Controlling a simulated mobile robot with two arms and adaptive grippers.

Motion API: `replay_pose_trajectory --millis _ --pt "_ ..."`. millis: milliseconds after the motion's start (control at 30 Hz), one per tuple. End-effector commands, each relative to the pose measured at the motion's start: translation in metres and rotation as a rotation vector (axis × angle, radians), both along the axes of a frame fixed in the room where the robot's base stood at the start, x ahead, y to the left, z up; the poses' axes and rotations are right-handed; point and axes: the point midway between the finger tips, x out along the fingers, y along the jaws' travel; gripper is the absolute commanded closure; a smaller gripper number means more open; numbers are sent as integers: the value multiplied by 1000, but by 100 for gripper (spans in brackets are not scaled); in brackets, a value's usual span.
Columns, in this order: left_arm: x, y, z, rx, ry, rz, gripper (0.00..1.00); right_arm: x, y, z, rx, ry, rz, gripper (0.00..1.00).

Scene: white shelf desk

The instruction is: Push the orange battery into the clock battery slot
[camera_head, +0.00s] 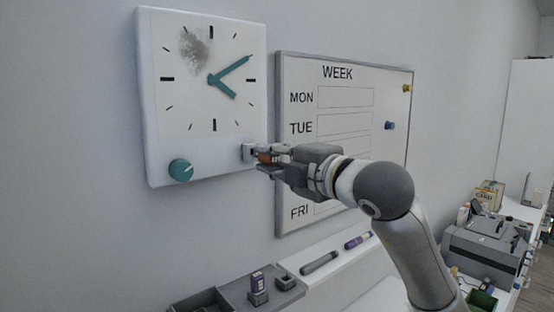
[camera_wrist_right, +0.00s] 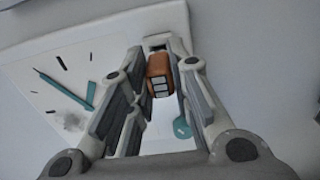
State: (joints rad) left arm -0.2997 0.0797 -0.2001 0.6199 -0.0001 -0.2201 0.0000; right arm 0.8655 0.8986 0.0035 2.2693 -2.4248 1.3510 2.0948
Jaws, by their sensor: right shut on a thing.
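The white wall clock (camera_head: 185,135) hangs at the left of the head view, with teal hands and a teal knob (camera_head: 180,169). Its battery slot (camera_head: 249,152) is on its right side, near the lower corner; the dark opening also shows in the right wrist view (camera_wrist_right: 155,43). My right gripper (camera_head: 270,159) is shut on the orange battery (camera_wrist_right: 159,75), holding it right in front of the slot. In the head view only a small orange part (camera_head: 265,157) shows between the fingers. I cannot tell whether the battery's far end is inside the slot. My left gripper is not in view.
A week whiteboard (camera_head: 345,72) hangs on the wall behind my right gripper. A grey machine (camera_head: 485,245) stands on the desk at right.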

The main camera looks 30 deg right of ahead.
Motion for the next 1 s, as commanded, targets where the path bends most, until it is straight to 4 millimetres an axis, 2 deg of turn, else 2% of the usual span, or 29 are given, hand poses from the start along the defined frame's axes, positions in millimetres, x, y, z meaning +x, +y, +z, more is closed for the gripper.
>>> replay_pose_trajectory --millis 367,400,600,867,1000 --pt "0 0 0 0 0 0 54 9 1 1 1 -1 0 100" --pt "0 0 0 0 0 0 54 10 1 1 0 -1 0 78" --pt "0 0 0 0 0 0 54 9 1 0 0 -1 0 56" --pt "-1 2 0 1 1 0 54 9 1 0 0 0 0 56" --pt "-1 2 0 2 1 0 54 0 0 0 0 1 0 56"
